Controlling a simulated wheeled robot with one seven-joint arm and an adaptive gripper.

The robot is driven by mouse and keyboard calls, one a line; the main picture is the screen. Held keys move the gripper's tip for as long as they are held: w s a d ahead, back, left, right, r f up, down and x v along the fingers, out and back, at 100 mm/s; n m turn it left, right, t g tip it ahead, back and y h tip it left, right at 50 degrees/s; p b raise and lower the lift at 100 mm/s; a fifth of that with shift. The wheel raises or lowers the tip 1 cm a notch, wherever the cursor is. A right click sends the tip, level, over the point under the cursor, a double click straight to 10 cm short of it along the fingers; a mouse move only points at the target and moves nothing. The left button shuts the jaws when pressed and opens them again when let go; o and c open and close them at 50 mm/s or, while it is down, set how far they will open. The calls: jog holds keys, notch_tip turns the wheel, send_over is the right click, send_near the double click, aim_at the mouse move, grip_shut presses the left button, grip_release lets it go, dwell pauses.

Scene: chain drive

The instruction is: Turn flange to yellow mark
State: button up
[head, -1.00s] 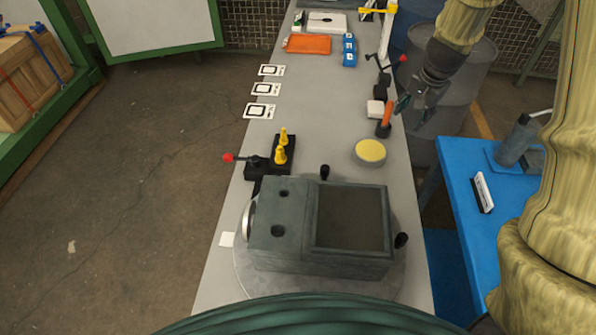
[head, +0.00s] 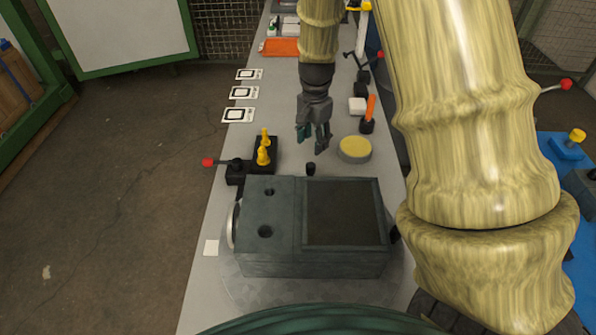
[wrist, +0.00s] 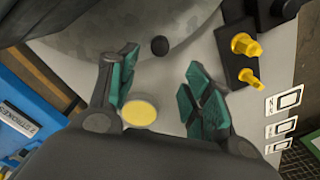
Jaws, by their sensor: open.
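A grey gearbox-like housing (head: 270,210) sits on a round grey plate (head: 300,290) at the near end of the bench. A silver round rim (head: 233,226) shows edge-on at the housing's left side. I cannot tell which round part is the flange, and I see no clear yellow mark on either. A black knob (head: 311,169) stands at the plate's far side; it also shows in the wrist view (wrist: 159,45). My gripper (head: 312,140) is open and empty above the bench, just beyond this knob. In the wrist view its spread fingers (wrist: 162,78) point towards the plate.
A yellow-topped disc (head: 355,147) lies right of my gripper. A black block with yellow pegs (head: 264,150) and a red-tipped lever (head: 208,162) are to the left. An orange-handled tool (head: 370,108) and white block (head: 357,104) stand beyond. Marker cards (head: 238,115) line the left edge.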

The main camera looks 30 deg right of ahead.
aim_at(311, 164)
jog(key=shift+a+f, duration=0.35)
jog(key=shift+f, duration=0.25)
jog(key=shift+d+f+p, duration=0.1)
jog(key=shift+f+p, duration=1.5)
jog(key=shift+f, duration=3.35)
jog(key=shift+c, duration=0.2)
